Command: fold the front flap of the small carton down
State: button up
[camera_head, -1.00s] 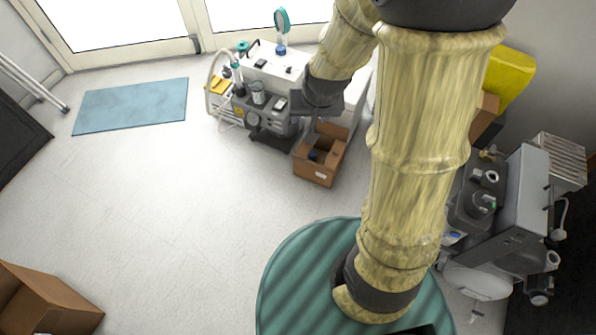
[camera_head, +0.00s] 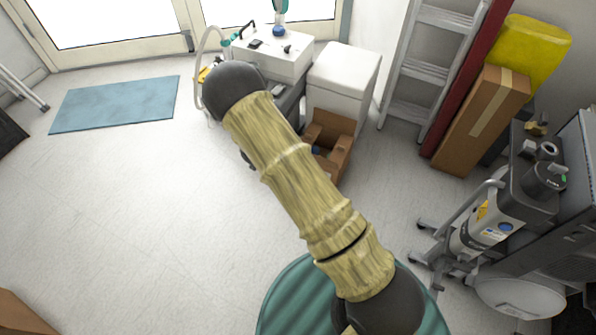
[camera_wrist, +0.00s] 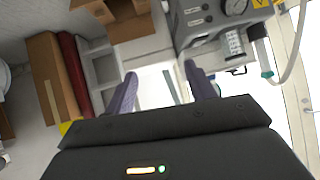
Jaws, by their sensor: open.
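The small carton (camera_head: 341,145) is a brown open-topped box on the floor, with a flap standing up at its back. My arm hides its left and front part in the head view, so the front flap's state cannot be told there. In the wrist view the carton (camera_wrist: 130,27) is cut by the top edge, with brown flaps spread. My gripper (camera_wrist: 162,88) has two purple-grey fingers apart with nothing between them. The carton lies beyond the fingertips, up and to the left, not touching. In the head view my gripper is hidden behind my arm.
A white cabinet (camera_head: 343,77) stands right behind the carton. A grey machine with a gauge (camera_wrist: 212,22) is beside it. A ladder (camera_head: 432,60) and tall cardboard box (camera_head: 482,120) lean at the right. Wheeled equipment (camera_head: 490,220) stands further right.

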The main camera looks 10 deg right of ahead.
jog(key=s+a+f+t+h+b, duration=0.1)
jog(key=s+f+t+h+b, duration=0.1)
jog(key=f+b, duration=0.6)
jog(key=s+f+t+h+b, duration=0.2)
jog(key=f+b, duration=0.6)
jog(key=f, duration=1.3)
jog(key=shift+s+a+f+m+t+h, duration=0.3)
jog(key=shift+a+m+t+h, duration=0.1)
jog(key=shift+h, duration=0.5)
jog(key=shift+w, duration=0.1)
jog(key=b+x, duration=0.8)
jog(key=x, duration=0.9)
jog(key=shift+w+d, duration=0.15)
grip_shut()
